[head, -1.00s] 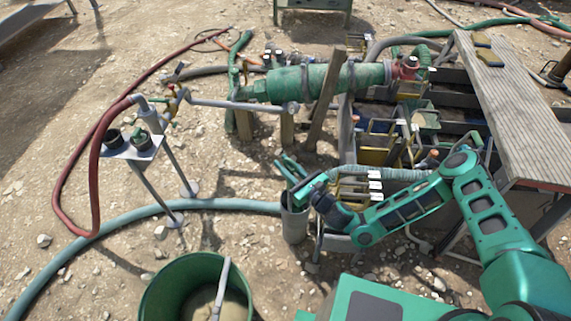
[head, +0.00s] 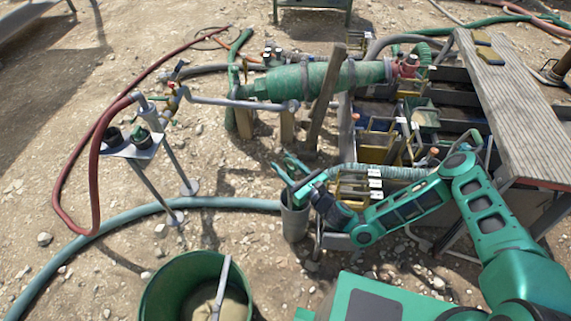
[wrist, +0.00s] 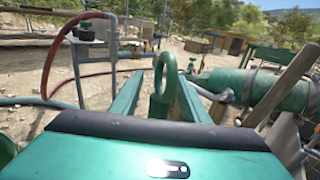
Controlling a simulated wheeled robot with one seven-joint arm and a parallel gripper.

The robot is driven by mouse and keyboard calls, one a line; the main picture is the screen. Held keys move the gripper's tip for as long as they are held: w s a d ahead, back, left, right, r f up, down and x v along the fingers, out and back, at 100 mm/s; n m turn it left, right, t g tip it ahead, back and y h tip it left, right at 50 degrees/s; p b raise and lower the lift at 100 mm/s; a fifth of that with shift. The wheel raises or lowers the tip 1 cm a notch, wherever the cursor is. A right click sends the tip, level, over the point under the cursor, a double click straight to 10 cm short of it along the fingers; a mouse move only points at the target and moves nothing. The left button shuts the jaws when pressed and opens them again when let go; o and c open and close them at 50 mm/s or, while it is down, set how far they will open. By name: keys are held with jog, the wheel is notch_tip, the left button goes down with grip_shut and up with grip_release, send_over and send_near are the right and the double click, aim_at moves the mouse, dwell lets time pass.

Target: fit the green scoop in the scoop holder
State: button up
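A dark green bucket (head: 160,292) with a stick stands at the front. A green cylinder (head: 300,82) and a wooden-framed tank lie behind and right. A blue-grey hose (head: 235,204) crosses the ground near the cup.

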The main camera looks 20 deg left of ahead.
jog(key=shift+d, duration=0.1)
jog(key=v, duration=1)
jog(key=shift+d, duration=0.3)
jog(key=shift+s, duration=0.15)
